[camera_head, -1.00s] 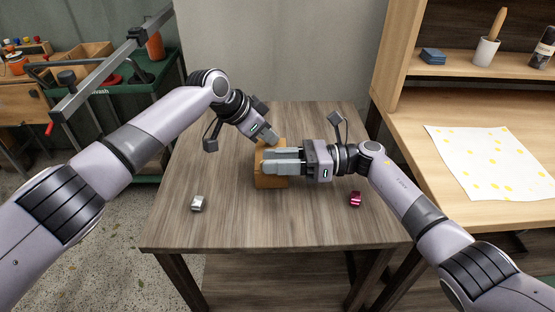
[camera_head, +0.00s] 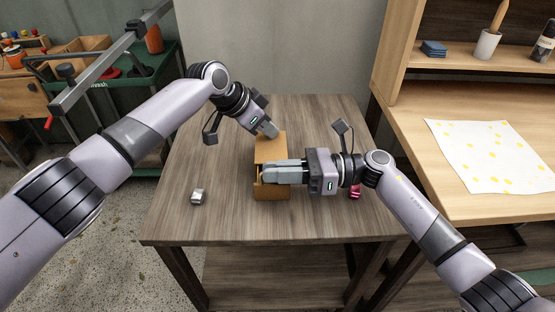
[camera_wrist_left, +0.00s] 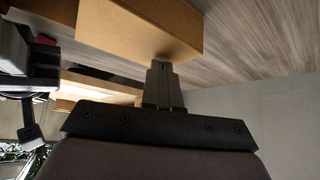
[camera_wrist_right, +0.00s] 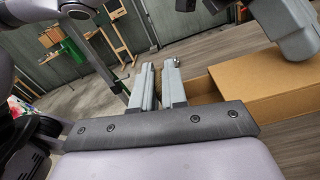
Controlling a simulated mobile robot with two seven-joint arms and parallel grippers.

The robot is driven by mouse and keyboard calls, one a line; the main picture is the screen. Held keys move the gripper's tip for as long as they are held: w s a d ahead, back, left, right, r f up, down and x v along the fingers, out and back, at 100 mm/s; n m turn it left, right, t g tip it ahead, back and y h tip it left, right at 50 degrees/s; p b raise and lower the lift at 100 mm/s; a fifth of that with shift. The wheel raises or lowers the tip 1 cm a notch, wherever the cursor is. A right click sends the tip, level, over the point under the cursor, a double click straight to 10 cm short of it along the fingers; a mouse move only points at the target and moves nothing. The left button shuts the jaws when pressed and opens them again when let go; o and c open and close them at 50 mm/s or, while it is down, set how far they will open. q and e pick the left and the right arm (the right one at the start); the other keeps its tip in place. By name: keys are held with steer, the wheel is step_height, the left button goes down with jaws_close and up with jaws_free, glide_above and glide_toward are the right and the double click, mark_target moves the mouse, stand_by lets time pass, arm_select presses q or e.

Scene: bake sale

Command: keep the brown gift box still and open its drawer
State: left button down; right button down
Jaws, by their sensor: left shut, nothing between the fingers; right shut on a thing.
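The brown gift box (camera_head: 269,147) stands on the wooden table and also shows in the right wrist view (camera_wrist_right: 275,88). Its drawer (camera_head: 271,193) is partly out toward the table's front edge; an open gap beside the box shows in the right wrist view. My right gripper (camera_head: 266,173) comes from the right and is shut at the drawer's front; its fingers hide the exact part held. My left gripper (camera_head: 272,132) is shut and empty, its fingertips at the box's top rear, apparently touching. In the left wrist view its closed fingers (camera_wrist_left: 161,68) meet the box (camera_wrist_left: 150,22).
A small silver item (camera_head: 198,197) lies on the table (camera_head: 215,225) left of the box. A small pink-red item (camera_head: 355,193) lies on the right, partly behind my right wrist. The table's front is clear. A desk with a spotted sheet (camera_head: 490,155) stands at the right.

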arm_select(q)
steer(key=shift+s+a+f, duration=0.1)
steer(key=shift+a+f, duration=0.1)
steer(key=shift+f, duration=0.25)
arm_select(e)
steer(key=shift+s, duration=1.4)
steer(key=c, duration=1.2)
jaws_free()
steer(key=shift+c, duration=0.2)
steer(key=d, duration=1.2)
arm_select(q)
steer(key=shift+r, duration=0.1)
arm_select(e)
steer(key=shift+r, duration=0.15)
